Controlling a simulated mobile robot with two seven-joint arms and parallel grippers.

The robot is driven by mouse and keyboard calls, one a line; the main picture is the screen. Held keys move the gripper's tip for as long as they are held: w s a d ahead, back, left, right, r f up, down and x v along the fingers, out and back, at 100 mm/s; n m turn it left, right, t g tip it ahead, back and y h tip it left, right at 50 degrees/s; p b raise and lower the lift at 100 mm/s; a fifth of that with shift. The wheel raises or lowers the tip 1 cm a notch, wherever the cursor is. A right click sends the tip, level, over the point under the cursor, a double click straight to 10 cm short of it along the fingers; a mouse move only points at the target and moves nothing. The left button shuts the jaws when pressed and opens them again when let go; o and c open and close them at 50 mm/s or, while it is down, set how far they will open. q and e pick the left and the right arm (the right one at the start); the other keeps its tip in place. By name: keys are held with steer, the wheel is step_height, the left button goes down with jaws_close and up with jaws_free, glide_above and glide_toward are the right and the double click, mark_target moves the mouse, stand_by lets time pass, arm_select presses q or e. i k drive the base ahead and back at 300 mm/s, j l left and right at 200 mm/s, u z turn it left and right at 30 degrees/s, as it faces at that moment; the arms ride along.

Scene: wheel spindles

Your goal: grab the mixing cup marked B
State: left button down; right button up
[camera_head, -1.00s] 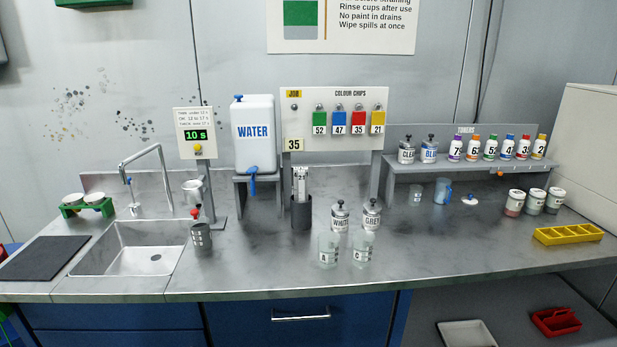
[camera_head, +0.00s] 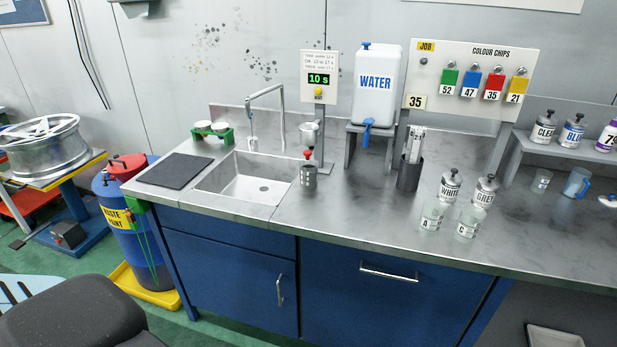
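Two clear mixing cups stand side by side on the steel counter, one marked A (camera_head: 430,222) and one marked C (camera_head: 467,229). No cup that I can read as B is in view. Another small clear cup (camera_head: 541,181) stands at the right under the tin shelf; I cannot read any mark on it. Neither of my grippers is in view.
A blue jug (camera_head: 577,184) is at the right. The sink (camera_head: 252,183), dark mat (camera_head: 174,170) and waste paint drum (camera_head: 130,228) are left. The counter front middle is clear.

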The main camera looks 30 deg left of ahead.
mark_target(308, 171)
steer(key=i+l+u, duration=0.15)
steer(key=l, duration=0.2)
steer(key=i+l+u, duration=0.35)
steer(key=l, duration=0.4)
steer(key=i+l+u, duration=0.15)
steer(key=l, duration=0.25)
steer(key=i+l+u, duration=0.15)
steer(key=l, duration=0.3)
steer(key=i+l+u, duration=0.2)
steer(key=l, duration=0.2)
steer(key=k, duration=0.05)
